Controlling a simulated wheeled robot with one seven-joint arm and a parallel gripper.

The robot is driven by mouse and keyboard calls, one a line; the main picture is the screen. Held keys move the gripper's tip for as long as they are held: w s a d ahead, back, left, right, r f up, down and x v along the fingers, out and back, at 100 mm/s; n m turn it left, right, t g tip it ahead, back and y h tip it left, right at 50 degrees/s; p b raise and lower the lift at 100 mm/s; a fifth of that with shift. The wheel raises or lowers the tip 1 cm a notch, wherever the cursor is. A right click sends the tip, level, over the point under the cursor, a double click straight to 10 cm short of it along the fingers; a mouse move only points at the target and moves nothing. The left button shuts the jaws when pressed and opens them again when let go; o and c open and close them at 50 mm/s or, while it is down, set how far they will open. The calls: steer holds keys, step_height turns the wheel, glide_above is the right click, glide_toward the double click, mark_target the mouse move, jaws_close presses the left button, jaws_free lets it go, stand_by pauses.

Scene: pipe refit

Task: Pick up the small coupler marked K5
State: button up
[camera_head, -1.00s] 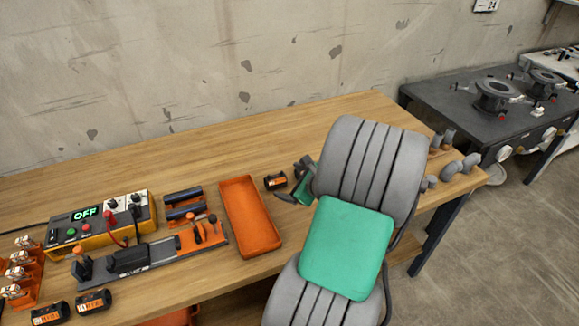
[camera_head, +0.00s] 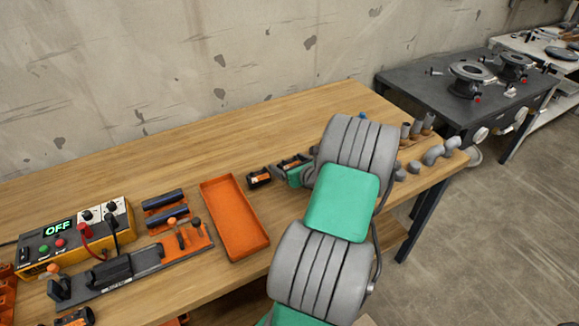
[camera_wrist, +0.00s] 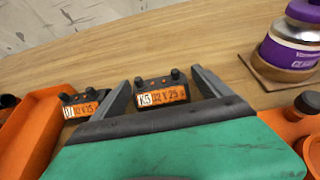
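The K5 coupler (camera_wrist: 162,96) is a small black block with two knobs and an orange label reading K5. It stands upright on the wooden bench. In the wrist view it sits between the two dark fingers of my gripper (camera_wrist: 160,80), with a gap on each side. My gripper is open. In the head view the coupler (camera_head: 292,162) shows between the fingers, beside my green gripper body (camera_head: 298,176), partly hidden. A similar coupler (camera_wrist: 82,106) stands outside the left finger; it also shows in the head view (camera_head: 259,177).
An orange tray (camera_head: 204,201) lies left of the couplers. In the wrist view a purple-labelled can (camera_wrist: 290,45) stands on a brown base at right, with an orange item (camera_wrist: 292,122) below it. Grey pipe fittings (camera_head: 432,155) stand near the bench's right end.

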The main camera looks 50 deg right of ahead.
steer(key=c, duration=1.4)
